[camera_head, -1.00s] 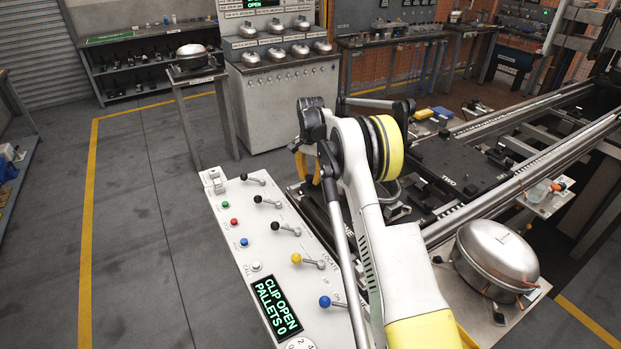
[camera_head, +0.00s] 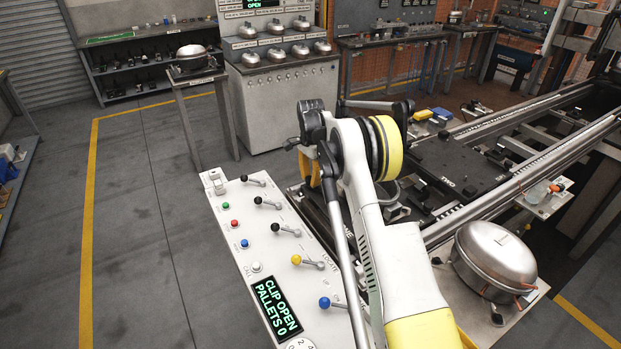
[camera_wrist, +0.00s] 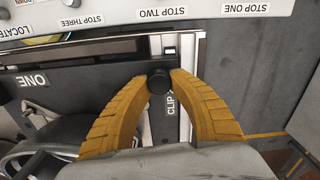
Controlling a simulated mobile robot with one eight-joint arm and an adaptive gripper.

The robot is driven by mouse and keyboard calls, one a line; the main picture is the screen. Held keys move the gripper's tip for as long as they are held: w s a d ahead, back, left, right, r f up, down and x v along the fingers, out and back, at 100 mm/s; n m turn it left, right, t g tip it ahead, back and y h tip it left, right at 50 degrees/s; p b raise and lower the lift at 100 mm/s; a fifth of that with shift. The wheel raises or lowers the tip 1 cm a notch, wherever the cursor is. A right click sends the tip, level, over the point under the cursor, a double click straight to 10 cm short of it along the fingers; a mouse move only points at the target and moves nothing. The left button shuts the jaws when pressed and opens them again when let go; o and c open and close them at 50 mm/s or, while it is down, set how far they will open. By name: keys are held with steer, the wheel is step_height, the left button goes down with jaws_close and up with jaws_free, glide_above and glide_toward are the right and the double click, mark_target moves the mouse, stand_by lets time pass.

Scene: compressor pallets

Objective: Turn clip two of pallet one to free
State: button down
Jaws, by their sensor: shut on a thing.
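In the wrist view my gripper (camera_wrist: 158,82) has its two yellow fingers closed around a round black knob, the clip (camera_wrist: 158,81). The knob sits at the edge of the dark pallet marked ONE (camera_wrist: 75,90). A white label reading CLIP (camera_wrist: 171,105) lies just beside the knob; its number is hidden by a finger. In the head view my arm covers most of pallet one, and the clip is hidden. The panel display (camera_head: 276,306) reads CLIP OPEN, PALLETS 0.
The white control panel (camera_head: 240,215) with levers and coloured buttons stands beside my arm. Pallet TWO (camera_head: 450,165) lies on the rails behind. A silver compressor shell (camera_head: 495,258) stands at the right. The floor at left is clear.

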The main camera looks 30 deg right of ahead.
steer(key=m, duration=0.4)
steer(key=shift+s+m+p, duration=0.15)
steer(key=shift+m+p, duration=0.15)
steer(key=shift+m, duration=0.1)
stand_by(0.4)
steer(key=c, duration=1.1)
jaws_free()
steer(key=shift+c, duration=0.2)
steer(key=shift+r, duration=0.1)
step_height(320, 180, up, 12)
